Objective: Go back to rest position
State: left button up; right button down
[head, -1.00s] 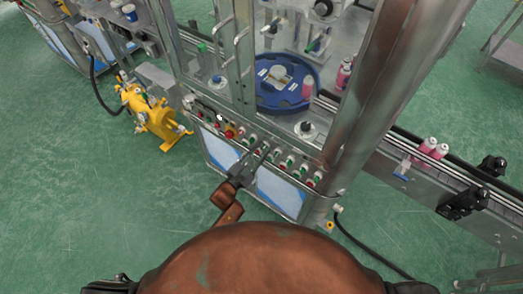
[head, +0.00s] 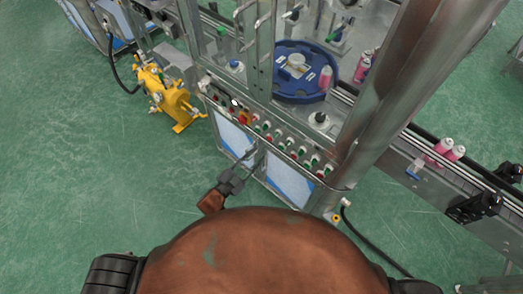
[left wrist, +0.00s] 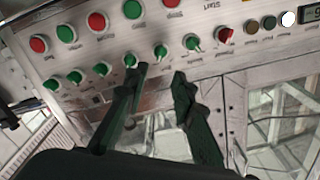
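My left gripper (head: 248,162) is in front of the machine's lower cabinet, below the row of buttons and knobs. It also shows in the left wrist view (left wrist: 160,75), with its two dark fingers apart and nothing between them. The control panel (left wrist: 95,65) carries red and green buttons and several green knobs. In the head view the panel (head: 270,134) runs along the machine's front edge. The fingertips look close below the knobs in the wrist view; whether they touch is hard to tell. My right gripper is not in view.
The machine (head: 349,186) has a blue round table (head: 305,96) inside its frame. A conveyor (head: 440,175) with pink cans (head: 443,146) extends right. A yellow pump (head: 165,97) stands on the floor at left. The green floor (head: 120,190) at left is clear.

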pick_arm(q)
jog(key=shift+s+a, duration=0.1)
jog(key=shift+s, duration=0.05)
dwell(0.4)
jog(key=s+a+f+n+g+y, duration=0.1)
jog(key=s+a+f+n+y, duration=0.3)
jog(key=f, duration=0.7)
jog(key=w+a+f+g+y, duration=0.1)
jog(key=a+f, duration=0.6)
jog(key=f, duration=0.4)
jog(key=s+a+f+n+g+y, duration=0.2)
jog(key=s+a+f, duration=0.25)
jog(key=f, duration=0.25)
jog(key=s+a+f+n+g+y, duration=0.1)
jog(key=s+a+f+g, duration=0.15)
jog(key=s+f, duration=0.3)
jog(key=s+a+f+n+g+y, duration=0.1)
jog(key=s+a+f+g, duration=0.1)
jog(key=s+f, duration=0.4)
jog(key=s+a+f+n+g+y, duration=0.1)
jog(key=s+f, duration=0.5)
jog(key=s, duration=1.1)
jog(key=s+a+f+n+g, duration=0.3)
jog(key=s+a+f, duration=0.3)
jog(key=s, duration=0.6)
jog(key=shift+s+g+y, duration=0.15)
jog(key=shift+g+y, duration=0.25)
jog(key=shift+g, duration=0.25)
